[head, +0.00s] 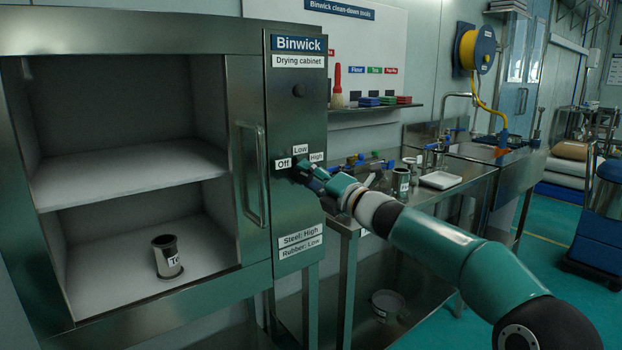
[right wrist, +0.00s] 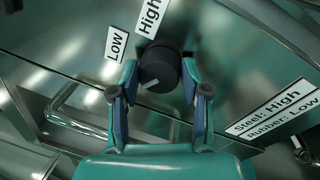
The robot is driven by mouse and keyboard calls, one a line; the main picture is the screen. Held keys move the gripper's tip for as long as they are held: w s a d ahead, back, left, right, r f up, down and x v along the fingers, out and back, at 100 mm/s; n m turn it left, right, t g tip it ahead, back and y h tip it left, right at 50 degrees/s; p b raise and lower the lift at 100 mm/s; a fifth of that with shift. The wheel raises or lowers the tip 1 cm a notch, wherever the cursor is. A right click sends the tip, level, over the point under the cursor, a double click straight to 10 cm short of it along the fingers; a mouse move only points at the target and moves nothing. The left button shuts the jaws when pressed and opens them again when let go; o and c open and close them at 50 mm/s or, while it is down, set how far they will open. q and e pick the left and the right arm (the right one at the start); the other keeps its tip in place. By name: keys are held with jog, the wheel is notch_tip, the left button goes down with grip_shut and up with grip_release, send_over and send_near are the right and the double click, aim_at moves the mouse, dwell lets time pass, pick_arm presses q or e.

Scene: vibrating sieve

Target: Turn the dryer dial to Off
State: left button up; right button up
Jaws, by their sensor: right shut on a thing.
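The drying cabinet (head: 298,215) has a dark dial on its front panel, with the labels Off (head: 283,163), Low (head: 300,149) and High (head: 317,156) around it. In the head view my right gripper (head: 306,172) is at the dial and largely hides it. In the right wrist view the round black dial (right wrist: 160,66) sits between the two fingers, which are shut on it. Its white mark points to the lower left, away from the High label (right wrist: 152,16). The Off label does not show in the wrist view. My left gripper is out of view.
A metal cup (head: 167,257) stands on the cabinet's lower shelf. A vertical door handle (head: 254,175) is left of the dial. To the right, a steel bench holds bottles, a labelled cup (head: 401,183) and a white tray (head: 440,180), behind my right arm.

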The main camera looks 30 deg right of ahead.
jog(key=shift+w+a+f+n, duration=0.1)
jog(key=shift+a+f+n, duration=0.05)
jog(key=shift+f+n, duration=0.2)
jog(key=o, duration=1.1)
jog(key=shift+o, duration=0.2)
jog(key=shift+r, duration=0.1)
jog(key=shift+r, duration=0.1)
jog(key=v, duration=1.2)
